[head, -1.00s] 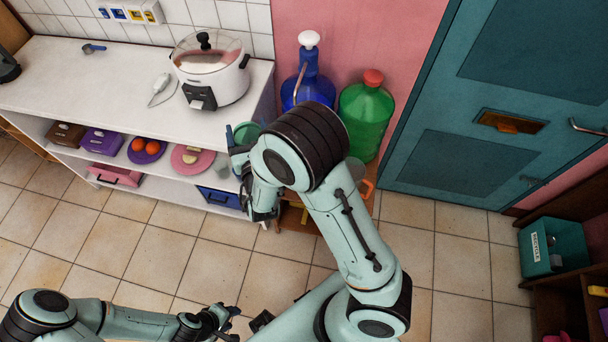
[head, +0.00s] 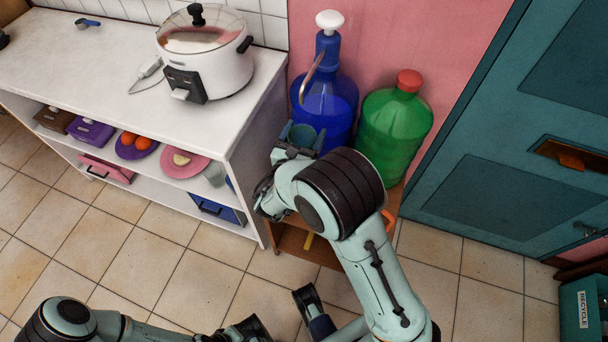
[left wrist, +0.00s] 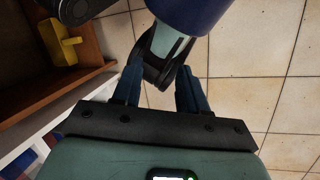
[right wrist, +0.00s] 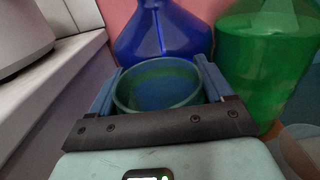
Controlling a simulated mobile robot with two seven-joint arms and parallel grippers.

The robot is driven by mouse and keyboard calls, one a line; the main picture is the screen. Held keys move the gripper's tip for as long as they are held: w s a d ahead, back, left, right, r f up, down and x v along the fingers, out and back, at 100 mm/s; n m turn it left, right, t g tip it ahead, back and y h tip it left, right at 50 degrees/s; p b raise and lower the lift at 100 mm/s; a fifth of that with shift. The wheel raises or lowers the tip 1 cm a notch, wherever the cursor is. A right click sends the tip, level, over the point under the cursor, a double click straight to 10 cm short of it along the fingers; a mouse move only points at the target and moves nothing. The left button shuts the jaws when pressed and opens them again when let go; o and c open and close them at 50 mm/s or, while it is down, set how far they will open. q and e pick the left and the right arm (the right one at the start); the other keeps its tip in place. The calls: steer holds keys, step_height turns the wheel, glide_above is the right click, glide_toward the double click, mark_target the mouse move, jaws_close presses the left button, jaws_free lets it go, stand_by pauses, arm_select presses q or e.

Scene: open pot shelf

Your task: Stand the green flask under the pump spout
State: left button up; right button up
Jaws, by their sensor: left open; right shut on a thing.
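My right gripper (head: 298,143) is shut on the green flask (head: 304,134). In the right wrist view the flask (right wrist: 158,84) shows its round open rim between the two fingers and looks upright. The blue pump bottle (head: 326,108) has a white knob and a thin curved metal spout (head: 313,76) on its left side. In the head view the flask is below the spout and in front of the bottle; whether it touches anything beneath is hidden. My left gripper (left wrist: 160,88) is open and empty, low over the floor.
A green bottle with a red cap (head: 395,125) stands right of the pump bottle. Both stand on a low wooden stand (head: 290,243). The white counter (head: 100,75) with a rice cooker (head: 205,60) is at the left. A clear cup (right wrist: 300,148) is close at the right. The tiled floor is free.

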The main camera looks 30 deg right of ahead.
step_height(320, 180, down, 11)
steer(key=b, duration=0.2)
steer(key=shift+r+b, duration=0.2)
steer(key=shift+b, duration=0.2)
arm_select(q)
steer(key=w+a+f+t+y+b, duration=0.1)
steer(key=w+a+f+t, duration=0.1)
steer(key=w+f, duration=0.3)
steer(key=shift+w+a+f, duration=0.35)
steer(key=shift+w+a, duration=0.1)
steer(key=shift+w, duration=0.35)
arm_select(e)
steer(key=shift+f, duration=2.55)
steer(key=shift+f+b, duration=0.25)
steer(key=shift+b, duration=0.15)
steer(key=o, duration=1.4)
arm_select(q)
steer(key=shift+w+f, duration=0.1)
arm_select(e)
steer(key=shift+r, duration=0.15)
